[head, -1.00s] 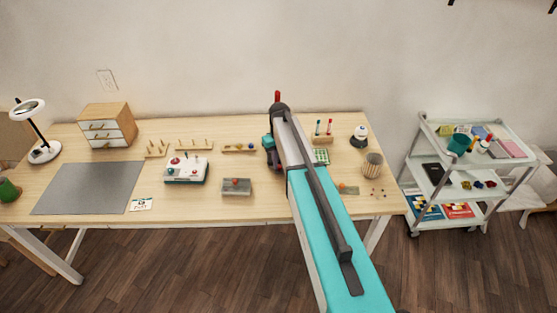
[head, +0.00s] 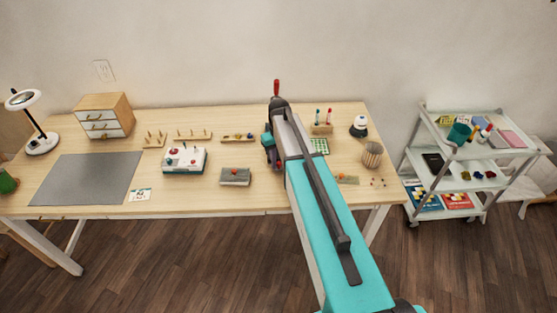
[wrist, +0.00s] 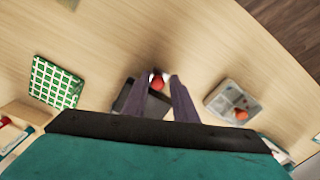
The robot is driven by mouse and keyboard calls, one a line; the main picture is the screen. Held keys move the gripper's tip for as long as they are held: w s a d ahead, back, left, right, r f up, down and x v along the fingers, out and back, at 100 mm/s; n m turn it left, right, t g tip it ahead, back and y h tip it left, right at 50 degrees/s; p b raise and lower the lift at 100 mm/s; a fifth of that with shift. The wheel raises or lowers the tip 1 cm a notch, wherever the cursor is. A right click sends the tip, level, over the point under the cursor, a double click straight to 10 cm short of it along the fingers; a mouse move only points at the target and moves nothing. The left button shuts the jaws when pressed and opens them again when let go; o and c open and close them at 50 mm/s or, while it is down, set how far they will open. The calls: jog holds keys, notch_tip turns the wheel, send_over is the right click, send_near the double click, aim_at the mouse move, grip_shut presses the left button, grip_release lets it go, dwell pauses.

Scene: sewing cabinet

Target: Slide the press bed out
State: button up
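A grey block with a red knob (head: 235,177) sits near the table's front edge, left of my arm. I take it for the press bed, but cannot tell for sure. In the wrist view the dark block (wrist: 150,103) lies beneath my fingers, and its red knob (wrist: 157,83) shows between them. My gripper (wrist: 161,75) is open with two dark fingers apart. I cannot tell whether they touch the knob. In the head view my gripper's fingers are hidden behind the wrist. A white and green box with red knobs (head: 185,159) stands left of the block.
A green grid board (head: 319,145), a peg holder (head: 321,129) and a ribbed cup (head: 372,154) are to the right. A grey mat (head: 85,180) lies at left, with a small drawer cabinet (head: 103,115) behind it. A trolley (head: 410,160) stands right of the table.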

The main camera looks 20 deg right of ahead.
jog(key=shift+w+r, duration=0.1)
jog(key=shift+r, duration=0.1)
jog(key=shift+r+b, duration=0.3)
jog(key=shift+r, duration=0.2)
notch_tip(320, 180, up, 12)
jog(key=b, duration=0.3)
jog(key=shift+r, duration=0.25)
dwell(0.8)
